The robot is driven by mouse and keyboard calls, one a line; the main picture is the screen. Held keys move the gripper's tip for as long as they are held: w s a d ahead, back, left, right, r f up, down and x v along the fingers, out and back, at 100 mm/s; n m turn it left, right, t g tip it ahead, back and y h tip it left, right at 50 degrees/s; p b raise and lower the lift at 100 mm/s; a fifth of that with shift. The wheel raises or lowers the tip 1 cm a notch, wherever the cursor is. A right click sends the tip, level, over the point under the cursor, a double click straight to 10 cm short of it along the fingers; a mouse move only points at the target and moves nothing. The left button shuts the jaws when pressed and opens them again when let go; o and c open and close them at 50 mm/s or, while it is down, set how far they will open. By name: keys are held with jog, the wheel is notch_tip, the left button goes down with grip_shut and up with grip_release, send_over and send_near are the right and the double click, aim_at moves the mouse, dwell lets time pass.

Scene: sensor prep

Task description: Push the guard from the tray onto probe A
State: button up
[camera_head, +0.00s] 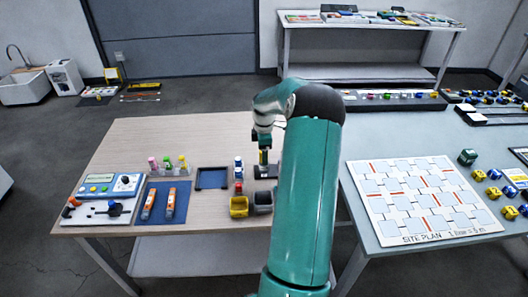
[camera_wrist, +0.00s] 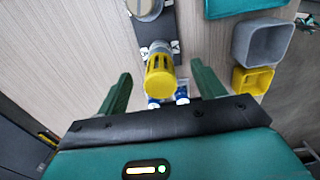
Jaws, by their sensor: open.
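A yellow slotted cap, which looks like the guard (camera_wrist: 160,78), stands over a black base (camera_wrist: 157,38). I see no label for probe A; two orange-and-white probe-like pieces (camera_head: 148,203) (camera_head: 169,203) lie on a blue mat (camera_head: 157,219).
A yellow bin (camera_head: 239,207) and a grey bin (camera_head: 262,202) stand near the table's front edge. Small blue, white and red pieces (camera_head: 238,175) stand close left of the gripper. A meter (camera_head: 108,185) is at the left. The wooden table's back left is clear.

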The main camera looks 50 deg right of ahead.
jog(key=shift+r, duration=0.65)
jog(key=shift+r, duration=2.9)
